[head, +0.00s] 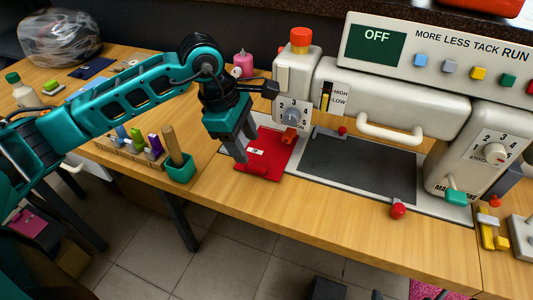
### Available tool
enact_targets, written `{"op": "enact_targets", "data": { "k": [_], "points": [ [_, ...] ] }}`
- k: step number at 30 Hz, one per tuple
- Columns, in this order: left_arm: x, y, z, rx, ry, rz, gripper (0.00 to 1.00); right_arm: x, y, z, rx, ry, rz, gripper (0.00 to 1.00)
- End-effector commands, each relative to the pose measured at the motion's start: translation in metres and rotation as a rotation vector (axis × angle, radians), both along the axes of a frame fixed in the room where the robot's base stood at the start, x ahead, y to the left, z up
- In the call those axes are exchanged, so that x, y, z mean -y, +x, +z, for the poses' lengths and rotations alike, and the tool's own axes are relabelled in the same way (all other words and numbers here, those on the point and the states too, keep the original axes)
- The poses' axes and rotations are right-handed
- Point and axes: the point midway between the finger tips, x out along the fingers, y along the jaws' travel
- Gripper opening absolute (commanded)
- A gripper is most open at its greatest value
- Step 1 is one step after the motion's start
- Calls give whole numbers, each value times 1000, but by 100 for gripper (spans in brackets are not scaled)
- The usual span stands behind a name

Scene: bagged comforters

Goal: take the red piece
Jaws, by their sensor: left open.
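A flat red piece (267,158) with a small white label lies on the wooden bench, just left of the machine's dark plate. My left gripper (245,147) comes in from the left and points down at the red piece's left edge. Its two grey fingers are apart, with nothing seen between them. One finger overlaps the red piece's left edge in the picture; I cannot tell whether they touch. My right gripper is not in view.
A white machine (395,90) with a dark plate (358,168) stands right of the red piece. A green cup (180,171) with a wooden handle and a rack of spools stand left. A bagged bundle (58,38) sits at the back left. The bench front is clear.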

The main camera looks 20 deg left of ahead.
Motion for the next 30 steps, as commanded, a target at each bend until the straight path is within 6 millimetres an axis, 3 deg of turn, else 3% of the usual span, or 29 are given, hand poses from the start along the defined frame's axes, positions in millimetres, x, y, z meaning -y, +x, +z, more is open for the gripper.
{"op": "enact_targets", "data": {
  "k": [8, 16, 25, 30],
  "points": [
    [8, 2, -24, -3, -2, -1, 54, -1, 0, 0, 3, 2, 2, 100],
    [19, 4, -60, -3, -3, 1, 54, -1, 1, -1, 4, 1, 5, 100],
    [21, 5, -65, -1, -2, 0, 54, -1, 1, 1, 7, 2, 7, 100],
    [20, 5, -64, 0, -2, 1, 39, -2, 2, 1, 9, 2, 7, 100]
  ]
}}
